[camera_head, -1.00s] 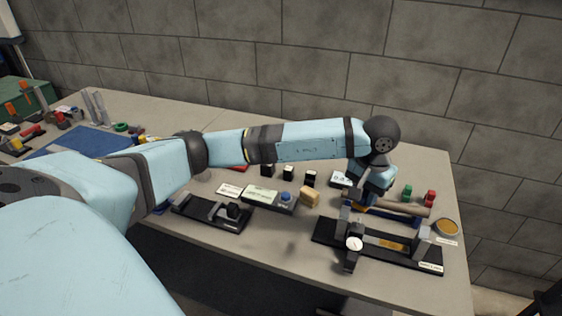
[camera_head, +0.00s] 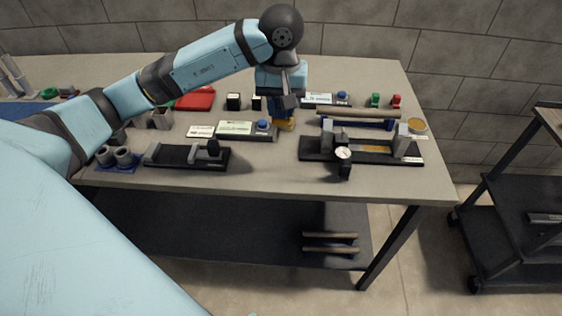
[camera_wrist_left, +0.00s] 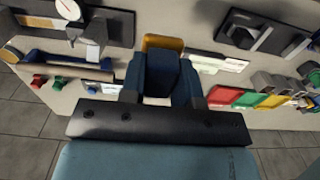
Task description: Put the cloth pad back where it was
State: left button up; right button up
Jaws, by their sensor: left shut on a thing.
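The cloth pad, a yellow-tan block (camera_head: 284,124), shows at the tips of my left gripper (camera_head: 280,112), just right of the box with a blue button. My left gripper points down and is shut on it. In the left wrist view the pad (camera_wrist_left: 163,42) shows beyond the dark blue fingers (camera_wrist_left: 160,78), which partly hide it. I cannot tell whether the pad touches the table. My right gripper is not in view.
The button box (camera_head: 235,130) stands close on the left. A rod on a blue cradle (camera_head: 358,122) and a black gauge stand (camera_head: 370,150) stand to the right. A red tray (camera_head: 196,99) and small black blocks (camera_head: 233,101) lie behind. The table's front edge (camera_head: 270,186) is clear.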

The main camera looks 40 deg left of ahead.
pick_arm(q)
send_over(281, 170)
notch_tip(281, 170, down, 12)
jog(key=shift+f, duration=0.1)
jog(key=shift+w+f, duration=0.1)
jog(key=shift+f, duration=2.3)
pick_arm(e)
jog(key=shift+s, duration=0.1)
pick_arm(q)
jog(key=shift+f, duration=0.1)
jog(key=shift+f, duration=0.15)
jog(key=o, duration=0.9)
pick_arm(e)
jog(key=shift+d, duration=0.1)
